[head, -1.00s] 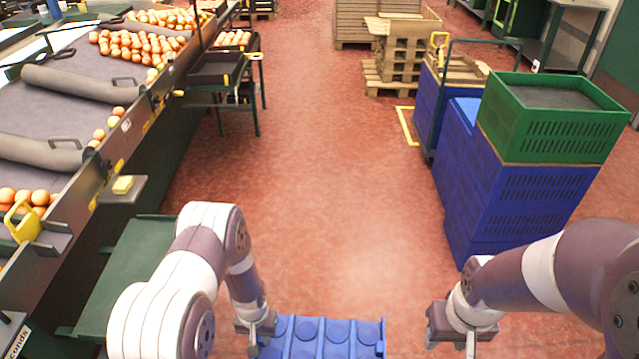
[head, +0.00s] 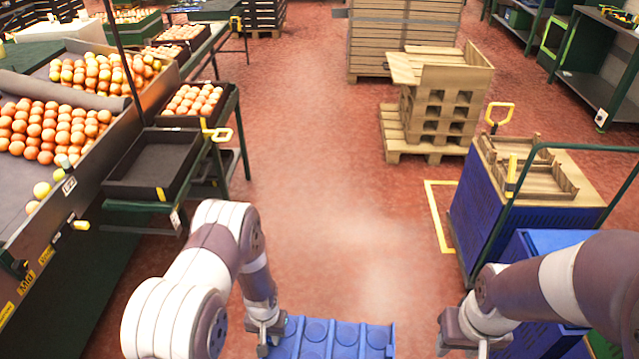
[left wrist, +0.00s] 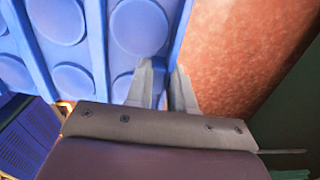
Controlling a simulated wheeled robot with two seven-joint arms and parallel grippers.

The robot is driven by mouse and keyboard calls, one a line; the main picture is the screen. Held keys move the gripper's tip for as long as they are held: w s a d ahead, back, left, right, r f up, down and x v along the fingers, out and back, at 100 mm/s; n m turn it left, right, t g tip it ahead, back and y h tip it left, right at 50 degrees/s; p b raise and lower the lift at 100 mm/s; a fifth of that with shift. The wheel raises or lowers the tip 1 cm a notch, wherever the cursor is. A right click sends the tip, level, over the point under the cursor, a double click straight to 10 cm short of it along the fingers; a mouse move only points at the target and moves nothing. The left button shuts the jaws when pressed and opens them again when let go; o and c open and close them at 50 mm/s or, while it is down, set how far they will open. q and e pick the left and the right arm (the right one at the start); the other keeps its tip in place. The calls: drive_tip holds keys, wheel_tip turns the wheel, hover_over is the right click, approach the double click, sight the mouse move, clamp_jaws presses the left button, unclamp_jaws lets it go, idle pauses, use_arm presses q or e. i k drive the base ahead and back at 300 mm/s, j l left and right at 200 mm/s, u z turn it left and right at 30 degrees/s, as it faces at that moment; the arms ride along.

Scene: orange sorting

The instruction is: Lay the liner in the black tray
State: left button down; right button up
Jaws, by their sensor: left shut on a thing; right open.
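The liner (head: 330,338) is a blue sheet with round cups, at the bottom middle of the head view. My left gripper (head: 264,342) is shut on its left edge and holds it out in front of me. In the left wrist view the fingers (left wrist: 162,88) grip the rim of the blue liner (left wrist: 140,28). My right gripper (head: 466,350) is open and empty, to the right of the liner and apart from it. The black tray (head: 193,180) looks empty and sits on a green stand at the left, beyond my left arm.
The sorting table (head: 30,190) with several oranges runs along the left. A second tray of oranges (head: 222,103) stands beyond the black tray. A blue cart with a yellow handle (head: 470,215) and wooden pallets (head: 440,155) stand at the right. The red floor (head: 320,190) between is clear.

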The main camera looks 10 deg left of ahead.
sight(158, 169)
drive_tip(key=i+l+u, duration=0.1)
drive_tip(key=i+u, duration=0.2)
drive_tip(key=i, duration=0.35)
drive_tip(key=i+l+u, duration=0.25)
drive_tip(key=i, duration=0.35)
drive_tip(key=i+l+u, duration=0.3)
drive_tip(key=i, duration=0.3)
drive_tip(key=i+l+u, duration=0.3)
drive_tip(key=i+l, duration=0.2)
drive_tip(key=l, duration=0.1)
